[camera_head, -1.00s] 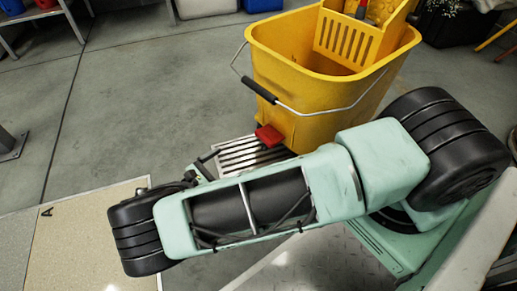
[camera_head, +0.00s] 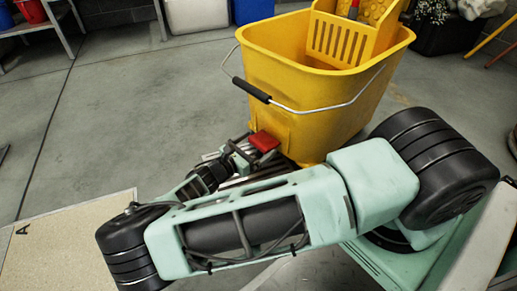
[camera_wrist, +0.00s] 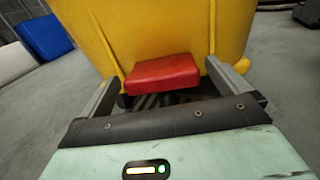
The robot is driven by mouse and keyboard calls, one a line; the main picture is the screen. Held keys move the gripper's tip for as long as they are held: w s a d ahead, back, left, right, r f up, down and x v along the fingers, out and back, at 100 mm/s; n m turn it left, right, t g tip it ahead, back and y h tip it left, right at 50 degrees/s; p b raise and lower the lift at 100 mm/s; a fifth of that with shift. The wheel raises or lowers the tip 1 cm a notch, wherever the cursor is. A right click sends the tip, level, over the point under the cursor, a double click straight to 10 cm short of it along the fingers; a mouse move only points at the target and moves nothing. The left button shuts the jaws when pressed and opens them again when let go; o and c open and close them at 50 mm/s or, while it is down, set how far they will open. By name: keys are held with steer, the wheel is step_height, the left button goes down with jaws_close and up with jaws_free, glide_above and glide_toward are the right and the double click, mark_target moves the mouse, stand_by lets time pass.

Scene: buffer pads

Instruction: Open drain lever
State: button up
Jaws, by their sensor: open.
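The yellow mop bucket (camera_head: 300,105) stands on the floor ahead. It fills the upper middle of the wrist view (camera_wrist: 165,32). The red drain lever (camera_head: 264,141) sticks out low on the bucket's near side. In the wrist view the red lever (camera_wrist: 164,72) lies between the two fingers, with a gap on each side. My gripper (camera_head: 240,152) is at the lever, seen beyond my arm. In the wrist view my gripper (camera_wrist: 160,82) is open, its fingers pointing at the bucket wall. My arm hides part of the floor drain grate and the bucket's lower side.
The bucket's wire handle with a black grip (camera_head: 252,90) hangs across its near side. A yellow wringer (camera_head: 340,38) sits in the bucket top. A beige board (camera_head: 75,240) lies at lower left. Open floor (camera_head: 130,110) lies left of the bucket.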

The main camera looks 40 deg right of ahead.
steer(key=shift+w+d, duration=0.1)
steer(key=shift+d, duration=0.6)
steer(key=c, duration=0.9)
